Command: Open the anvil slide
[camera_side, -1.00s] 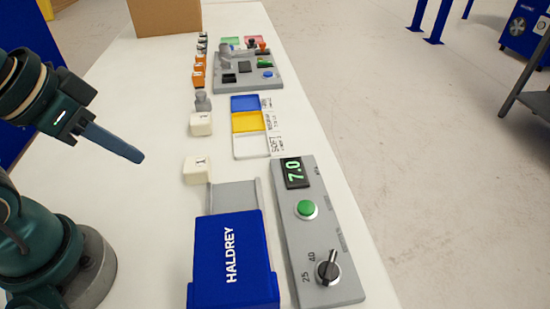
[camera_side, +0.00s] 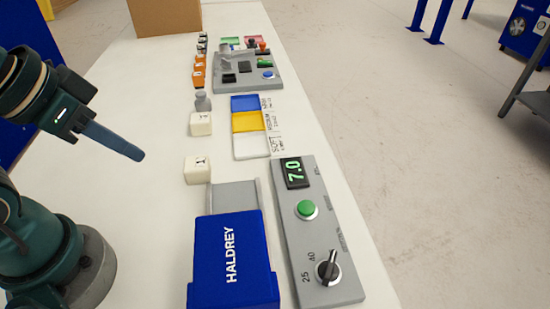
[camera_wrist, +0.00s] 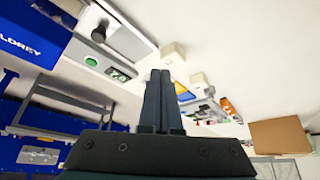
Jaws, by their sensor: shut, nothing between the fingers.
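The blue HALDREY press (camera_side: 235,255) stands at the front of the table. The grey anvil slide (camera_side: 234,195) shows beyond its far side as a flat plate between rails; how far it runs under the blue housing is hidden. My gripper (camera_side: 138,155) is shut and empty, in the air to the left of the slide and apart from it. In the wrist view my gripper (camera_wrist: 161,75) shows as two fingers pressed together, and the blue press (camera_wrist: 30,35) is at the upper left.
A control panel (camera_side: 320,230) right of the press has a 7.0 display, a green button and a black knob. White foam blocks (camera_side: 197,170) stand beyond the press. Coloured trays (camera_side: 246,122) and a grey station (camera_side: 232,80) lie farther back. Left of the blocks the table is clear.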

